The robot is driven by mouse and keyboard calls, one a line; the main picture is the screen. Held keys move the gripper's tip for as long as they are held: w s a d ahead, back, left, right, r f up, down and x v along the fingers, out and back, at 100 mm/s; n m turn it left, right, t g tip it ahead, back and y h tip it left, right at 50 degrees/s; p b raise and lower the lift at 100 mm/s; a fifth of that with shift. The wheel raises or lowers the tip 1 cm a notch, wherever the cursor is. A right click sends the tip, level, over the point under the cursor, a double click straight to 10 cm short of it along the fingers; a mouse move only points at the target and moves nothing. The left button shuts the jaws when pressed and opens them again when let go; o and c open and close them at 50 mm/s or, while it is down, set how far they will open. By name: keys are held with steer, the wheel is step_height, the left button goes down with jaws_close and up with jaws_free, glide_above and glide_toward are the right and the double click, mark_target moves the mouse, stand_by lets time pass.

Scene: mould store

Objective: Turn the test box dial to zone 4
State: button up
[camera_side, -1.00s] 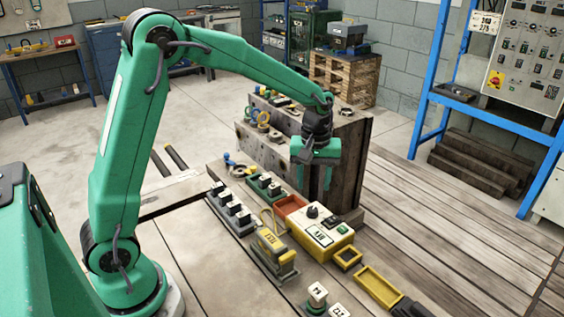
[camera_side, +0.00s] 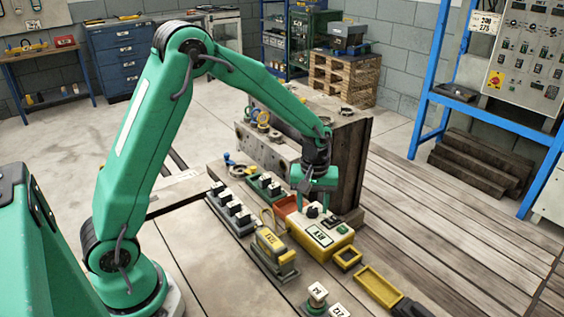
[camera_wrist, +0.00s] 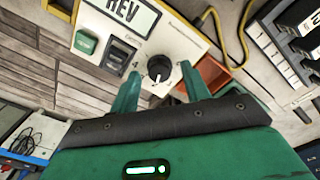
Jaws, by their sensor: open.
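The test box (camera_side: 320,233) is a white-topped yellow box on the bench, with a black dial near its far left corner. In the wrist view the dial (camera_wrist: 159,68) is a round black knob with a pale pointer mark, on the white panel (camera_wrist: 178,32) beside a green button and a dark switch. A "4" is printed left of the knob; the other zone marks are too small or hidden to read. My gripper (camera_wrist: 160,82) is open, its two green fingers either side of the dial in the picture. I cannot tell whether they touch it.
An orange-red tray (camera_wrist: 213,72) lies right beside the box. A yellow block (camera_side: 272,243) on a dark base stands left of the box, and a yellow tray (camera_side: 378,286) lies to its right. A tall wooden block (camera_side: 350,160) stands behind my gripper.

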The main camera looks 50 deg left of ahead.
steer(key=c, duration=1)
steer(key=shift+m, duration=0.3)
steer(key=m, duration=0.7)
steer(key=shift+m, duration=0.3)
steer(key=m, duration=0.3)
steer(key=shift+m, duration=0.3)
steer(key=shift+a+m, duration=0.1)
steer(key=shift+m, duration=1.9)
